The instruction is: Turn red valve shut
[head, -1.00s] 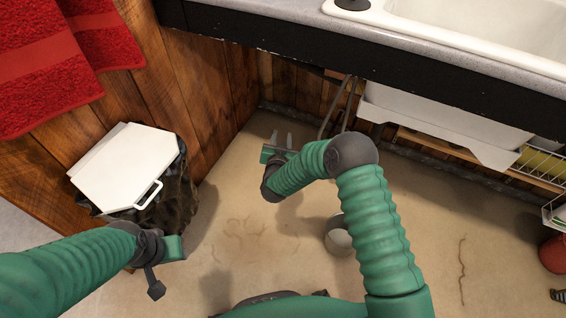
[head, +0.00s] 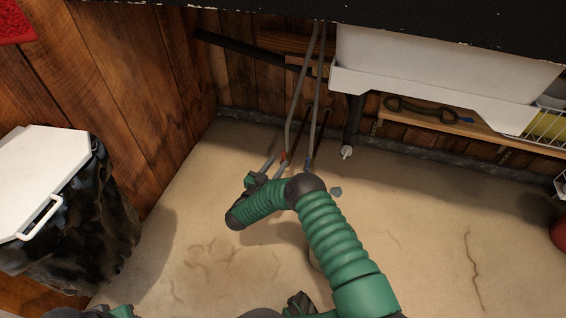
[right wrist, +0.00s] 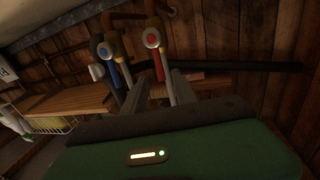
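The red valve (right wrist: 153,40) is on a pipe near the wooden wall in the right wrist view, with its red handle hanging down. In the head view only a small red bit (head: 284,157) of it shows. A blue valve (right wrist: 106,53) sits just left of it. My right gripper (head: 289,164) is open under the sink by the pipes. Its two fingers (right wrist: 159,88) point toward the red valve, with the lower handle appearing between them; I cannot tell whether they touch it. At the bottom left edge, only a small part of my left arm's end (head: 121,312) shows.
Grey pipes (head: 302,85) run down from the sink (head: 440,75). A wooden shelf (head: 450,125) holds a dark tool. A bin with a white lid (head: 40,180) stands at the left. The floor (head: 210,260) between is clear.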

